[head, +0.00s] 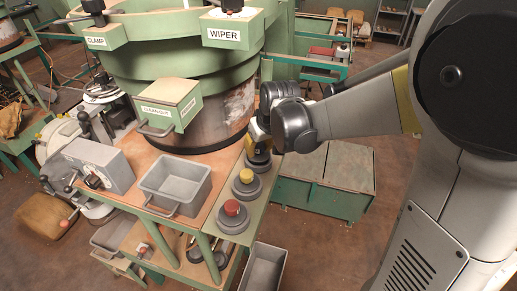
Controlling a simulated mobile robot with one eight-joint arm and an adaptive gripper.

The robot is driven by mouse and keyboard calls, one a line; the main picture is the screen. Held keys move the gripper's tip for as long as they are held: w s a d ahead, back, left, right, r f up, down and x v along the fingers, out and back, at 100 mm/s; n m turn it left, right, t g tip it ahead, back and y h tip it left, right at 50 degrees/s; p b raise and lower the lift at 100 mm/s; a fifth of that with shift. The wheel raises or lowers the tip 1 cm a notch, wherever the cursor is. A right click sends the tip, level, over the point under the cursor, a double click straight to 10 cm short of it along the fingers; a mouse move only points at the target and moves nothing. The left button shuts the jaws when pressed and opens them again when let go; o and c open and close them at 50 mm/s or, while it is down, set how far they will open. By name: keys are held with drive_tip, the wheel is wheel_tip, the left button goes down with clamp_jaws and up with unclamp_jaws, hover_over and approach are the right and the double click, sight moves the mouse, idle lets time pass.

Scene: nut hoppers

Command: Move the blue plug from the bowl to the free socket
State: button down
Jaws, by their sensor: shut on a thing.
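My gripper (258,143) is low over the farthest of the round grey sockets (258,162), at the right edge of the bench. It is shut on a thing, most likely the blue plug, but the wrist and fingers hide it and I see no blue. I cannot tell whether what it holds touches the socket. The nearer sockets hold a yellow plug (246,176) and a red plug (231,208). The grey square bowl (150,184) on the bench looks empty.
A large green hopper (180,65) stands just behind and left of my gripper. Its green box (168,103) juts out over the bench. A grey control box (103,168) is left of the bowl. A green-framed crate (325,180) stands on the floor to the right.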

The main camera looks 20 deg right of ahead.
drive_tip(key=shift+f+b, duration=0.55)
drive_tip(key=shift+f, duration=0.1)
drive_tip(key=c, duration=1.3)
unclamp_jaws()
drive_tip(key=shift+c, duration=0.2)
drive_tip(key=p+v, duration=0.8)
drive_tip(key=v, duration=0.3)
